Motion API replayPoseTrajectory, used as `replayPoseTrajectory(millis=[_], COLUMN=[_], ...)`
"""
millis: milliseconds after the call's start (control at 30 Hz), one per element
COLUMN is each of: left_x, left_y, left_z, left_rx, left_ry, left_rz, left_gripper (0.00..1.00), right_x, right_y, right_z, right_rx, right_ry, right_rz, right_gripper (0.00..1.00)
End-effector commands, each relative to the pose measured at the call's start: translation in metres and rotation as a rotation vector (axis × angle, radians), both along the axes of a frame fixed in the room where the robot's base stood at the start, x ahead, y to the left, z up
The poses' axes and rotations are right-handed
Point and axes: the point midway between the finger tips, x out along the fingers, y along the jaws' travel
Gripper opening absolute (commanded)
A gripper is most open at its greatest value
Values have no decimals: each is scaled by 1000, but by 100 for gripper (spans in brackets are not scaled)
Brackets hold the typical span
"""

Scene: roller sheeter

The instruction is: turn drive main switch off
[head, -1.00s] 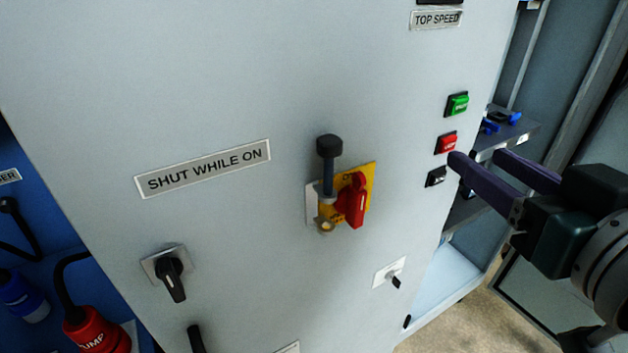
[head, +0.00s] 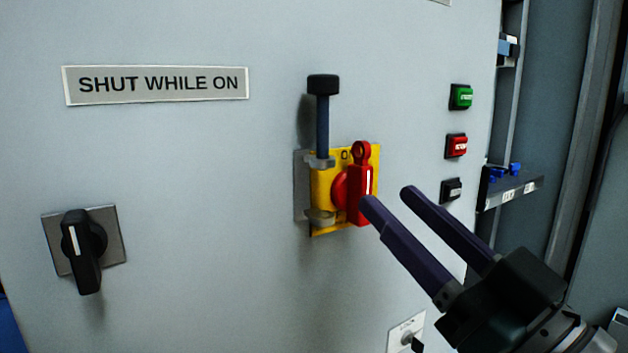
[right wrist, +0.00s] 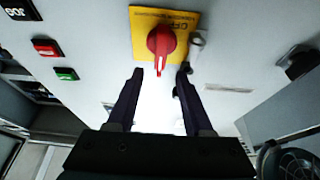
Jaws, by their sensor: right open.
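The drive main switch is a red rotary handle (head: 361,188) on a yellow plate (head: 325,182), fixed to the grey cabinet door. The handle stands upright in the head view, with a white line along it. A dark rod with a black knob (head: 322,85) stands in brackets at the plate's left side. My right gripper (head: 386,196) is open, its fingertips just right of the red handle. In the right wrist view the red handle (right wrist: 161,42) shows beyond and between the two open fingers (right wrist: 160,80). Whether a fingertip touches the handle I cannot tell. My left gripper is out of view.
A black rotary switch (head: 84,248) sits at lower left, under the SHUT WHILE ON label (head: 156,84). A green button (head: 460,97), a red button (head: 456,146) and a black button (head: 451,190) line the door's right side. A key switch (head: 406,336) is below.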

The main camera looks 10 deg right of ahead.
Motion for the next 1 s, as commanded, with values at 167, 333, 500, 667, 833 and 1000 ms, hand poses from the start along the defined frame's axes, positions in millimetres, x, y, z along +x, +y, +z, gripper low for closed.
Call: replayPoseTrajectory(millis=[167,333,500,667,833,1000], left_x=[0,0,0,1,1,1], left_y=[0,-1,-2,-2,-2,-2], left_z=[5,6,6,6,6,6], left_rx=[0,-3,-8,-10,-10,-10], left_ry=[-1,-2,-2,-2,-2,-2], left_rz=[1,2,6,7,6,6], left_gripper=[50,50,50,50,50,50], right_x=[28,42,45,44,44,44], right_y=[10,15,16,16,16,16], right_z=[14,19,19,19,19,19], right_rx=[2,2,0,0,0,0], right_ry=[-1,1,2,1,1,1], right_rz=[-1,0,-1,-1,-1,-1], right_gripper=[51,51,51,49,30,11])
